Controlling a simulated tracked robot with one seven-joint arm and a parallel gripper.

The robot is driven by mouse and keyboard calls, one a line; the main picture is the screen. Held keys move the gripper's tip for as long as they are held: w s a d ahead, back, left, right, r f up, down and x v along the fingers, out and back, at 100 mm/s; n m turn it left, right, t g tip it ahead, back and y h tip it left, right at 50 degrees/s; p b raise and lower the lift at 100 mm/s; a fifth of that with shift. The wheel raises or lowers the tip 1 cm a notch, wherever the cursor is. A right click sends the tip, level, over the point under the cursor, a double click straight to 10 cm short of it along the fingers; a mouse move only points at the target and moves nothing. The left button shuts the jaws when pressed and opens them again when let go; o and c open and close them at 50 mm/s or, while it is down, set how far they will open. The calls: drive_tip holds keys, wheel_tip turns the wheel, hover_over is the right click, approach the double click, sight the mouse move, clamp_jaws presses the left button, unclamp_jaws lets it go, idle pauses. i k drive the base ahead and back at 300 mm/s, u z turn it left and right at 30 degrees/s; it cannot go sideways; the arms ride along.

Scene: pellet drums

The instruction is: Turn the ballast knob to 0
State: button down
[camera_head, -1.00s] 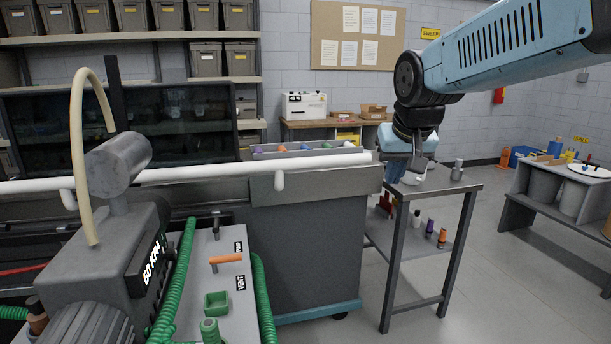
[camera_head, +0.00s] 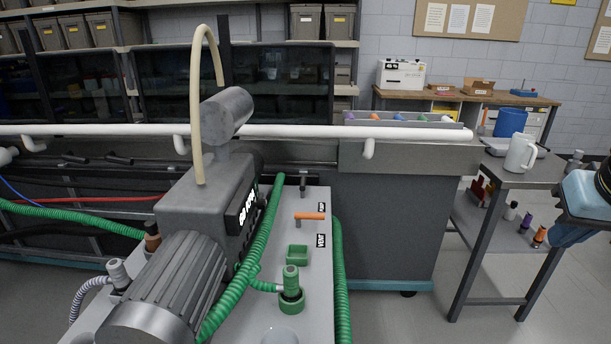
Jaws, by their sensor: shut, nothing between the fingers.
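A grey pump (camera_head: 207,215) with a ribbed motor (camera_head: 165,290) and a cylinder on top stands in the left-centre foreground. Its black label with white letters faces right and is hard to read. A small brown cap or knob (camera_head: 152,238) sits at the pump's left side. An orange lever (camera_head: 310,216) stands on the pale panel (camera_head: 320,270) right of the pump, beside two black labels. I cannot tell which part is the ballast knob, and no 0 mark is readable. Only a light blue piece of my arm shows at the right edge; my gripper is out of view.
Green ribbed hoses (camera_head: 243,270) run beside the pump, and a beige hose (camera_head: 197,105) arches above it. A white rail (camera_head: 290,131) crosses behind. A side table (camera_head: 535,175) at right holds a white jug (camera_head: 521,153). Floor shows between the grey cabinet (camera_head: 385,220) and this table.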

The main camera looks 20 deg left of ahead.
sight(261, 204)
drive_tip(key=u, duration=1.1)
